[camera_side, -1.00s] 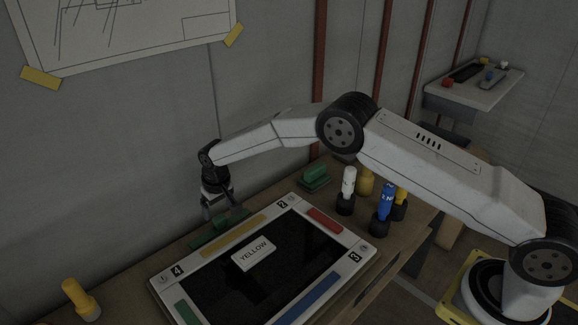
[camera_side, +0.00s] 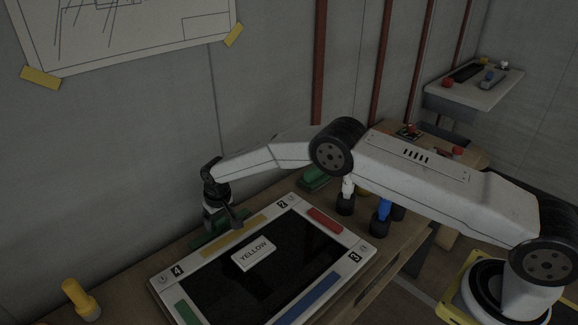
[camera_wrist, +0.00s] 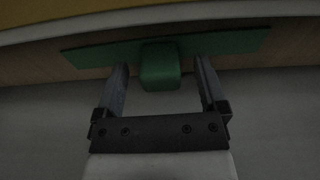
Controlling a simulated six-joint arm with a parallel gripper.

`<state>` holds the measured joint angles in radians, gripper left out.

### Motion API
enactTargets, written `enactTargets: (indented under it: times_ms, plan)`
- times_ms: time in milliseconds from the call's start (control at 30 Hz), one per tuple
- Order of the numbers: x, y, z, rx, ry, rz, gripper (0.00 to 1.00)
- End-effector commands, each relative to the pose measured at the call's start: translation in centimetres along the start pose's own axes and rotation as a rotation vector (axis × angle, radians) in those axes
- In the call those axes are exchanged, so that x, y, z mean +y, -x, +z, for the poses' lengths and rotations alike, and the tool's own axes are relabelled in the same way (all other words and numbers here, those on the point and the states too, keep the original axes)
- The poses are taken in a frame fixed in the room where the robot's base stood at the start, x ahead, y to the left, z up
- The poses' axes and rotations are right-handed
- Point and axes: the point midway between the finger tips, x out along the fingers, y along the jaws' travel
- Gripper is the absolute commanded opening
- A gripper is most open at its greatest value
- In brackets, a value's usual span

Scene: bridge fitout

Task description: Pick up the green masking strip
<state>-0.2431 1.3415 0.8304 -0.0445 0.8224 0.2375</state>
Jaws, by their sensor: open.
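The green masking strip (camera_wrist: 90,54) lies on the wooden bench along the panel's far edge, with a raised green block (camera_wrist: 160,68) at its middle. In the side view the strip (camera_side: 197,244) is partly hidden by my gripper (camera_side: 223,232). In the wrist view my gripper (camera_wrist: 162,70) is open, one finger on each side of the block. I see gaps between the block and both fingers. Whether the fingertips touch the strip cannot be told.
A white-framed panel (camera_side: 163,283) with a "YELLOW" block (camera_side: 253,254) and coloured bars lies in front of the strip. Another green piece (camera_side: 312,180) and several markers stand right. The wall is close behind.

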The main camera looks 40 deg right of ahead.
Motion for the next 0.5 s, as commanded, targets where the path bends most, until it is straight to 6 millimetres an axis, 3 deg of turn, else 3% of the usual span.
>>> enactTargets:
  times_ms: [267, 500]
  plan:
    - [-0.01, 0.03, 0.00, 0.000, 0.000, 0.000, 0.88]
    - [-0.01, 0.03, 0.01, 0.000, 0.000, 0.000, 0.12]
